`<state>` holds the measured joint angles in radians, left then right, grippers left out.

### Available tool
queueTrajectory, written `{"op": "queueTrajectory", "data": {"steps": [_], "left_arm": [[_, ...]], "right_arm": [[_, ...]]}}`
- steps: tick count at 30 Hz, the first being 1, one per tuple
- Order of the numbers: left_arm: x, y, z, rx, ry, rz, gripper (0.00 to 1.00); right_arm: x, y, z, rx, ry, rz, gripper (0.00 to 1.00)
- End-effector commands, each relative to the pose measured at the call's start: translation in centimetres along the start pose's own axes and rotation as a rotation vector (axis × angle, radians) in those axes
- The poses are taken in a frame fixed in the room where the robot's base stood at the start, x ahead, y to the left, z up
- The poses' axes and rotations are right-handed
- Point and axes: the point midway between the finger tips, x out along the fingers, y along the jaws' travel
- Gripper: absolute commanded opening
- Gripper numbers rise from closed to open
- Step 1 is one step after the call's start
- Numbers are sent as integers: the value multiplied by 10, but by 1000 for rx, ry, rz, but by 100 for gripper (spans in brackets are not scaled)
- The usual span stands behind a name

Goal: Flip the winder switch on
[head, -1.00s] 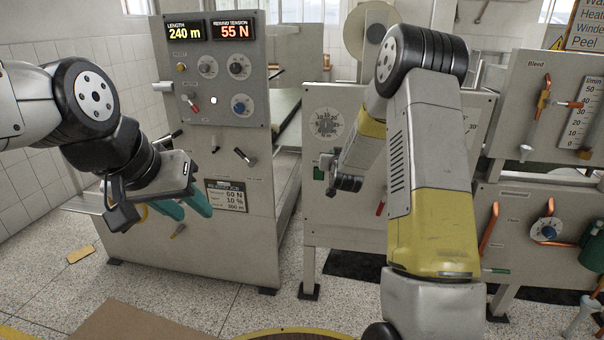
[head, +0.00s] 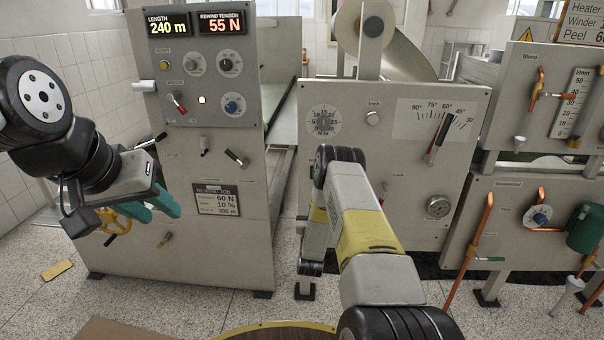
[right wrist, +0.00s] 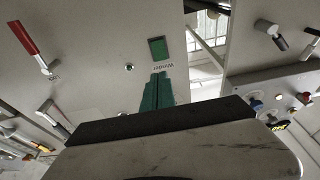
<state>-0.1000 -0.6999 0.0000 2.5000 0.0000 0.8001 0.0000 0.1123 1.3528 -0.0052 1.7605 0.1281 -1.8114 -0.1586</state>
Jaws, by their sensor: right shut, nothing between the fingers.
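The green winder switch (right wrist: 158,49), with the word "Winder" beside it, sits on a grey panel in the right wrist view. My right gripper (right wrist: 157,78) has its teal fingers shut and empty, pointing at the switch, with a small gap between them in the picture. Whether the switch is on cannot be told. In the head view my right arm covers the switch and the right gripper. My left gripper (head: 150,206) is at the left, in front of the cabinet, its teal fingers apart and empty.
The left cabinet (head: 235,255) carries displays reading 240 m and 55 N, knobs and levers. The middle machine panel (head: 420,215) has dials and an angle scale. Copper pipes and a gauge stand at the right (head: 470,250). A red-handled lever (right wrist: 30,45) is near the right gripper.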

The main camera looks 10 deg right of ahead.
Motion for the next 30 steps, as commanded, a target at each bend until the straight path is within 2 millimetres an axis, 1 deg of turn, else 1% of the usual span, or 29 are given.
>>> {"op": "queueTrajectory", "data": {"steps": [7,11,14,24,27,30], "left_arm": [[0,0,0,0,0,0,36],[0,0,0,0,0,0,36],[0,0,0,0,0,0,36],[0,0,0,0,0,0,36],[0,0,0,0,0,0,36],[0,0,0,0,0,0,36]], "right_arm": [[2,0,-1,0,0,0,0],[11,0,-1,1,2,1,0],[27,1,-2,1,3,1,0],[99,0,-1,1,3,1,0],[116,0,-1,0,2,0,0],[129,0,-1,0,2,0,0]]}}
